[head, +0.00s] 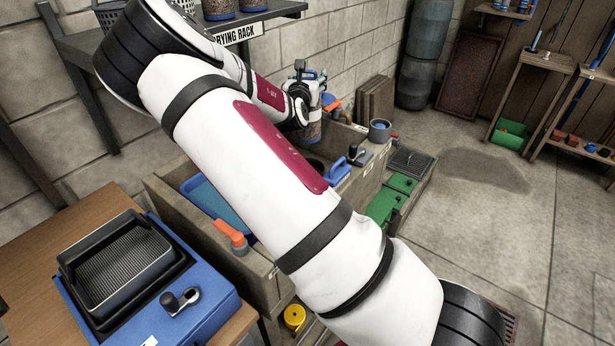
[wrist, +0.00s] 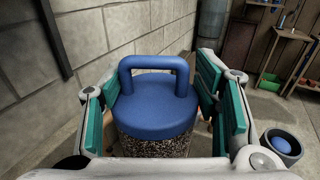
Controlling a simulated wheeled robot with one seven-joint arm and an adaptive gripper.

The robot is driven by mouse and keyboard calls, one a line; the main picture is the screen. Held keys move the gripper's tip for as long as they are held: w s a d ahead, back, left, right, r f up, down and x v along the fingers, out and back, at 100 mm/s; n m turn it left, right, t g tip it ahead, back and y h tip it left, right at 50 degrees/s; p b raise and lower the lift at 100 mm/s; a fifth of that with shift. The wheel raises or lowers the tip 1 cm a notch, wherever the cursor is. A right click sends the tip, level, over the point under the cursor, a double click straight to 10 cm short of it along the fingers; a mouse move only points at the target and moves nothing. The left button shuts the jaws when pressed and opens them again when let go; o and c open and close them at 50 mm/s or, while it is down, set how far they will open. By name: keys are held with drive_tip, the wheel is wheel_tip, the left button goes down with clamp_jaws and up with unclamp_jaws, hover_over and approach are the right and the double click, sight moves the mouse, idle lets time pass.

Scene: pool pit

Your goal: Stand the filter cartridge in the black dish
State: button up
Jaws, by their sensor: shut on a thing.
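The filter cartridge has a blue cap with a loop handle and a speckled body; it fills the middle of the wrist view (wrist: 155,105). In the head view its speckled body (head: 309,132) hangs upright below my gripper (head: 308,88), over the work bench. The teal finger pads of my gripper (wrist: 160,95) stand on both sides of the cap, shut on the cartridge. A dark round shape (head: 316,164) lies below the cartridge, partly hidden by my arm. I cannot tell whether it is the black dish. The cartridge's lower end is hidden in the wrist view.
A blue basin (head: 205,195) and an orange-handled tool (head: 231,236) are beside my arm. A grey pot with blue inside (head: 380,129) stands to the right. A black ribbed tray (head: 118,262) sits on a blue base at left. The drying rack (head: 262,14) is above.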

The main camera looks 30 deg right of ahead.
sight(309, 125)
wheel_tip(309, 125, down, 15)
drive_tip(key=b, duration=0.3)
idle(0.3)
drive_tip(key=shift+f, duration=0.15)
drive_tip(key=o, duration=2)
